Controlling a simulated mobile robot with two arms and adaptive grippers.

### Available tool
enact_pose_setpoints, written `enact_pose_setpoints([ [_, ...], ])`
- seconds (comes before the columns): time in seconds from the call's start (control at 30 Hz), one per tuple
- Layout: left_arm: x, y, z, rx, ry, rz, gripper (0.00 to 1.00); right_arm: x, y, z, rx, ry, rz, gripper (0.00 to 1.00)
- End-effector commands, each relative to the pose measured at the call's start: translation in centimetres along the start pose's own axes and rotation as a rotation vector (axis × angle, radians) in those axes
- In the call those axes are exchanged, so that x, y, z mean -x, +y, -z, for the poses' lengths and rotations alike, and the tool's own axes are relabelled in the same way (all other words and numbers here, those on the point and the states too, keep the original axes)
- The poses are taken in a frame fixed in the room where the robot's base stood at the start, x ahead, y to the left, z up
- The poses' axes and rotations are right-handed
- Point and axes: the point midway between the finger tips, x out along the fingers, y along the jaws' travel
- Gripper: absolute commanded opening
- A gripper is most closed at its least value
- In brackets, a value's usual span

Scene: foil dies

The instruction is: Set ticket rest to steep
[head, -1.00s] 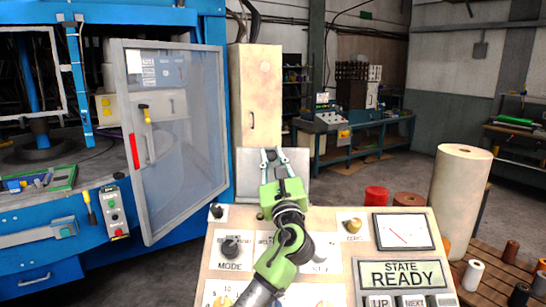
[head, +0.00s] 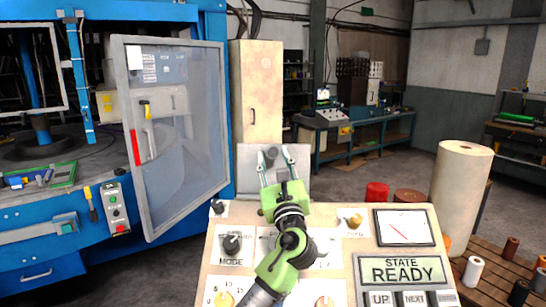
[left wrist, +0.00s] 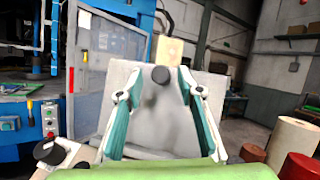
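The ticket rest appears to be the grey metal plate (head: 301,162) standing at the back edge of the control panel, tilted back. My right gripper is out of view.
The beige control panel (head: 340,222) carries knobs, a dial gauge (head: 404,227) and a display (head: 401,270) reading "STATE READY". A clear-paned machine door (head: 180,150) stands open at left. A large cream roll (head: 458,190) and a red roll (head: 377,193) stand at right.

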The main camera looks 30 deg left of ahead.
Motion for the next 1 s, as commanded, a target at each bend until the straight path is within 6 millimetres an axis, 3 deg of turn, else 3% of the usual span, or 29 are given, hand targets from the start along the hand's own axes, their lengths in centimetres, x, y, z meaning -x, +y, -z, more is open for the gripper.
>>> enact_pose_setpoints([
  [0.3, 6.9, 0.0, 0.2, 0.001, 0.004, 0.002, 0.34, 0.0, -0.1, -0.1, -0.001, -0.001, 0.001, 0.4],
  [0.5, 9.7, 0.1, 0.2, -0.001, 0.004, 0.001, 0.34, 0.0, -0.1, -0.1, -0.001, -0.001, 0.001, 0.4],
  [1.0, 10.6, 0.1, 0.1, -0.001, 0.002, -0.001, 0.34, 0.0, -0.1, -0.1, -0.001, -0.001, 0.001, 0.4],
])
